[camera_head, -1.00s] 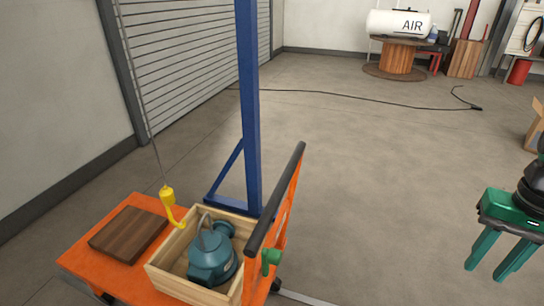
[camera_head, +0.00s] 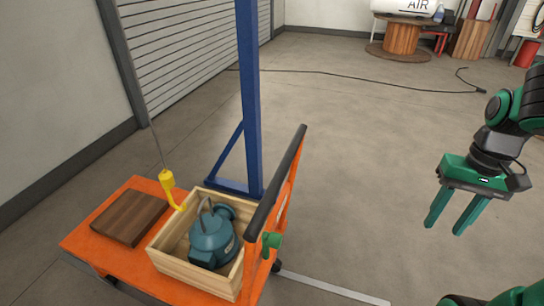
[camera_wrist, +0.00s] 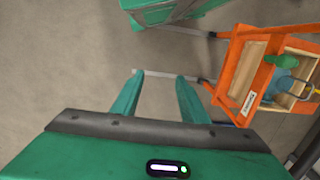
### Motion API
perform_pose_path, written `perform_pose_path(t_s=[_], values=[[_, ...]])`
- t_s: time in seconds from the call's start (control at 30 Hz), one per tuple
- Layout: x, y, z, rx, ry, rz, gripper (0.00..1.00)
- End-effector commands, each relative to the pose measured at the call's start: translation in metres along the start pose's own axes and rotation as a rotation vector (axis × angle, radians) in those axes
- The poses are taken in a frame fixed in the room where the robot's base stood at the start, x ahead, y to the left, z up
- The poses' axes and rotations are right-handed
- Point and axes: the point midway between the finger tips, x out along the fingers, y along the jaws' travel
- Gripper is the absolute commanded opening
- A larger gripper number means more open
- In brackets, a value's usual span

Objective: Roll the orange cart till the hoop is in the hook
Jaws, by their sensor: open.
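The orange cart (camera_head: 78,238) stands at the lower left in the head view; it also shows in the wrist view (camera_wrist: 231,65) at the right. A black-gripped handle bar (camera_head: 275,190) rises at its right end. On it a wooden crate (camera_head: 190,278) holds a teal pump (camera_head: 210,240) with a grey hoop (camera_head: 205,207) on top. A yellow hook (camera_head: 168,184) hangs on a cable at the crate's left edge, left of the hoop; whether they touch I cannot tell. My gripper (camera_head: 450,225) is open and empty, in the air well right of the cart.
A dark wood block (camera_head: 130,217) lies on the cart left of the crate. A blue post (camera_head: 249,100) stands behind the crate. A pale strip (camera_head: 330,288) runs along the floor right of the cart. Open floor lies between cart and gripper. A black hose (camera_head: 370,80) lies farther back.

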Motion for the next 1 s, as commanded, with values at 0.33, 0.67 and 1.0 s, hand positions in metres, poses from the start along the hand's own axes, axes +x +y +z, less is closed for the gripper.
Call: perform_pose_path(t_s=[0.33, 0.67, 1.0], values=[[0.065, -0.088, -0.05, -0.251, -0.141, -0.206, 0.4], [0.107, -0.187, -0.064, -0.418, -0.247, -0.563, 0.4], [0.095, -0.28, -0.071, -0.48, -0.291, -1.058, 0.4]])
